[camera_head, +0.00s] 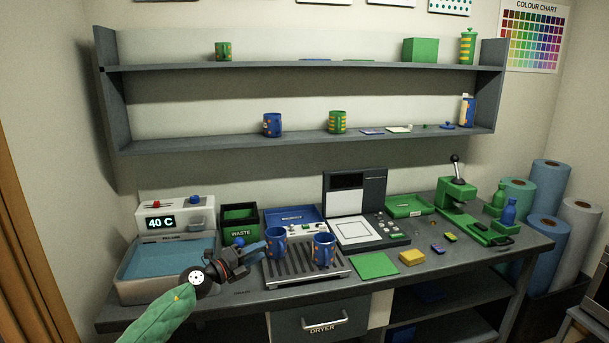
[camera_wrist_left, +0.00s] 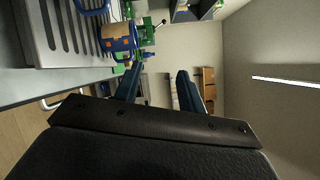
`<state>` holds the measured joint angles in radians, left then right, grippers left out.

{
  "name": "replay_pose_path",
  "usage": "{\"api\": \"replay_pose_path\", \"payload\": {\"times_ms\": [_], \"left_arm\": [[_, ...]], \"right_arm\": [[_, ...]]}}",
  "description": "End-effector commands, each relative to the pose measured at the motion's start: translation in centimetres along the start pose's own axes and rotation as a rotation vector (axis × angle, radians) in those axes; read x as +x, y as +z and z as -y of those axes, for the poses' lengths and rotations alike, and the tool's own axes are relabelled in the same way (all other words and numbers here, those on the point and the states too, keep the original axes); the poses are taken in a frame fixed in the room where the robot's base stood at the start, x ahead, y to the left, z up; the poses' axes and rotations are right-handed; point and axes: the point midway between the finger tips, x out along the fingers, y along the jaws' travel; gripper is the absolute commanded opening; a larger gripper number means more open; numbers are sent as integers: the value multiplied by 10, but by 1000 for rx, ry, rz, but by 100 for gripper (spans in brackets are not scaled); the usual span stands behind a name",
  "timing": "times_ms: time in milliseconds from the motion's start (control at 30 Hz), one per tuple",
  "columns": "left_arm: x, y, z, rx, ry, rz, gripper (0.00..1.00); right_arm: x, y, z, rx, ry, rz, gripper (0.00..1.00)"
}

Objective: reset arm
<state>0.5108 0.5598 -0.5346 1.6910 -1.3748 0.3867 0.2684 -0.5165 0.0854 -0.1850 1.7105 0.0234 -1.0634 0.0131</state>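My left gripper (camera_head: 257,251) is just left of the left blue mug (camera_head: 276,243) on a grey ribbed rack (camera_head: 306,275). In the left wrist view its two fingers (camera_wrist_left: 160,76) are apart with nothing between them. A second blue mug with orange marks (camera_head: 324,249) stands upright on the same rack. In the left wrist view one mug (camera_wrist_left: 117,38) shows beside the fingers, and part of another blue mug (camera_wrist_left: 93,8) shows at the top edge. Whether a finger touches the left mug cannot be told. My right gripper is not in view.
A water bath (camera_head: 168,262) stands left, with a green waste bin (camera_head: 240,222) beside it. A green mat (camera_head: 375,265) and yellow block (camera_head: 412,257) lie at the front. Shelves are above.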

Motion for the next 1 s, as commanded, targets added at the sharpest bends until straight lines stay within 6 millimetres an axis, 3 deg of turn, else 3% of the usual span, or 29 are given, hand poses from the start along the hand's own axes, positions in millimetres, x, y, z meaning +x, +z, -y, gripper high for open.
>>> {"api": "replay_pose_path", "payload": {"times_ms": [100, 367, 733, 1000], "left_arm": [[-10, -24, 6, -140, -99, 118, 40], [-54, -53, 2, -462, -223, 416, 40], [-155, -106, -53, -946, -175, 869, 40], [-242, -180, -102, -1289, 21, 1171, 40]], "right_arm": [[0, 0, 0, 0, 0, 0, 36], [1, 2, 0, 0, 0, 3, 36], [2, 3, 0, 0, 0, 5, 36], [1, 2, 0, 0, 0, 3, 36]]}}
